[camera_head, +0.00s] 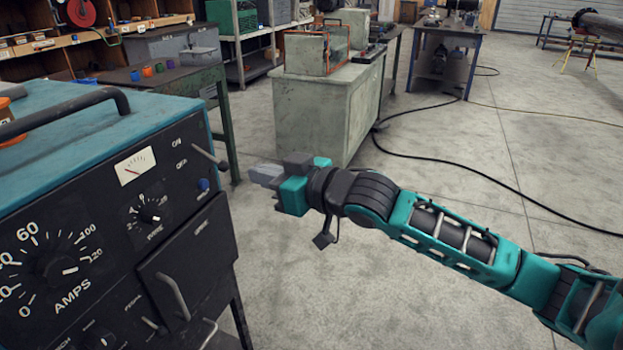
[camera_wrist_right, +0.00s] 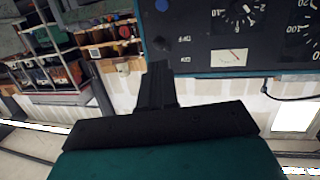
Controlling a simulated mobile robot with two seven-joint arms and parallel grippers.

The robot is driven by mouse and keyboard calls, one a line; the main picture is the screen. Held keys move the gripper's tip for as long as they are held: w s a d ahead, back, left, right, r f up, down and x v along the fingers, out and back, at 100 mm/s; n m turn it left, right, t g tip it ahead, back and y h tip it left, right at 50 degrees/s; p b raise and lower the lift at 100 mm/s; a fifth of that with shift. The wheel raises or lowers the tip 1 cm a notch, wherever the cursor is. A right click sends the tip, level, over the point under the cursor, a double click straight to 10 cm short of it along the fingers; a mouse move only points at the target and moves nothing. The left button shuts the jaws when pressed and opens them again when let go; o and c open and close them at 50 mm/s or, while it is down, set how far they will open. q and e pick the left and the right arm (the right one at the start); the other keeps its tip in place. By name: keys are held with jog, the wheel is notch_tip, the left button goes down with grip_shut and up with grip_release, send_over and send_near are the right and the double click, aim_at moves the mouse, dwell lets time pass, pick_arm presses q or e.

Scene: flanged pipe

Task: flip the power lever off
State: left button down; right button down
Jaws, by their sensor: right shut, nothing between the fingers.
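The power lever (camera_head: 210,157) is a thin grey rod with a dark tip. It sticks out from the black front panel of the blue welding machine (camera_head: 105,235), beside the ON and OFF labels. Its setting is hard to tell from this angle. My right gripper (camera_head: 262,175) is shut and empty, a little to the right of the lever's tip and apart from it in the head view. In the right wrist view, the shut fingers (camera_wrist_right: 157,82) point toward the panel (camera_wrist_right: 240,35), which appears upside down; the lever cannot be made out there. My left gripper is out of view.
A blue knob (camera_head: 203,184) sits below the lever, and a meter (camera_head: 135,167) is to its left. A handle (camera_head: 172,296) juts from the lower panel. A green workbench (camera_head: 175,82) stands behind the machine. The floor to the right is open, crossed by a black cable (camera_head: 450,167).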

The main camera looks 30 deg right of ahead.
jog(key=v, duration=0.7)
jog(key=shift+s, duration=0.2)
jog(key=s+a+f+m+g+h, duration=0.1)
jog(key=s+f, duration=0.3)
jog(key=f, duration=0.6)
jog(key=s+a+f+m+g+h, duration=0.1)
jog(key=s+f, duration=0.4)
jog(key=f, duration=0.6)
jog(key=s+a+f+m+g+h, duration=0.1)
jog(key=s+f+h, duration=0.2)
jog(key=f, duration=0.7)
jog(key=shift+s+a+f+g+p, duration=0.3)
jog(key=shift+s+a+p, duration=0.1)
jog(key=shift+s, duration=0.7)
